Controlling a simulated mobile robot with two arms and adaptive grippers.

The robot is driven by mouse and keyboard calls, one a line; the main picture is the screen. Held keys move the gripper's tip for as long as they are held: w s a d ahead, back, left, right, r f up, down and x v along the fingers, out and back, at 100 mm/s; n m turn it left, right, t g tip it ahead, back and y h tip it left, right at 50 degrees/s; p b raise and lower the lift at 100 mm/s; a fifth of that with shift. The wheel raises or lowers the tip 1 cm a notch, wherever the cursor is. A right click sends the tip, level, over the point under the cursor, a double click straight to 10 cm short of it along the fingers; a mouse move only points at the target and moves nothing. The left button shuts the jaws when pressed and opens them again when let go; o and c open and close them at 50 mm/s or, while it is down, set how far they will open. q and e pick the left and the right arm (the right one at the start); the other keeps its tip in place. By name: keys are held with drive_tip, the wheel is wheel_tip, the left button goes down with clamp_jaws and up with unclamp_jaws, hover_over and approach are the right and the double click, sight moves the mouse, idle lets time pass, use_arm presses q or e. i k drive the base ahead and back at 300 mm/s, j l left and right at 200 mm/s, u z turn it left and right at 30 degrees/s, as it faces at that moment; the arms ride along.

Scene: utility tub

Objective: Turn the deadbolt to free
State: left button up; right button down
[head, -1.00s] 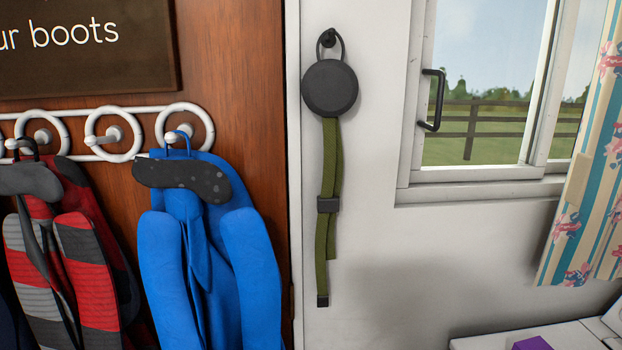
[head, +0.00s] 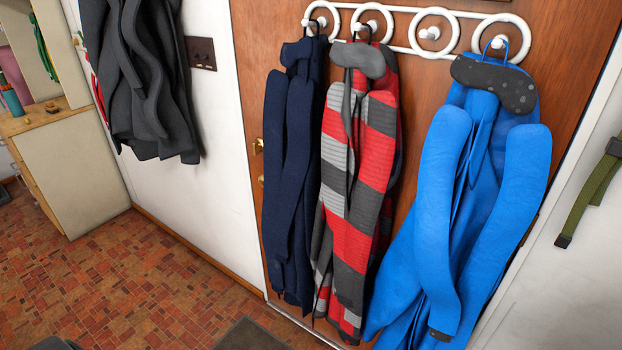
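A wooden door (head: 400,85) fills the middle of the head view. On its left edge is a small brass fitting (head: 258,146), likely the deadbolt. A second brass piece (head: 262,181) sits just below it, partly hidden by a navy coat (head: 288,185). The fittings are too small to tell how the bolt is turned. Neither of my grippers is in view.
A red-and-grey striped coat (head: 360,190) and a blue coat (head: 490,190) hang from the white hook rack (head: 435,28). A dark grey garment (head: 145,85) hangs left of a switch plate (head: 202,54). A cabinet (head: 75,170) stands far left.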

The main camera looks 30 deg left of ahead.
sight(255, 146)
drive_tip(key=k+j+u, duration=0.35)
drive_tip(key=j, duration=0.25)
drive_tip(key=i+j+u, duration=0.35)
drive_tip(key=j+u, duration=0.15)
drive_tip(key=j, duration=0.15)
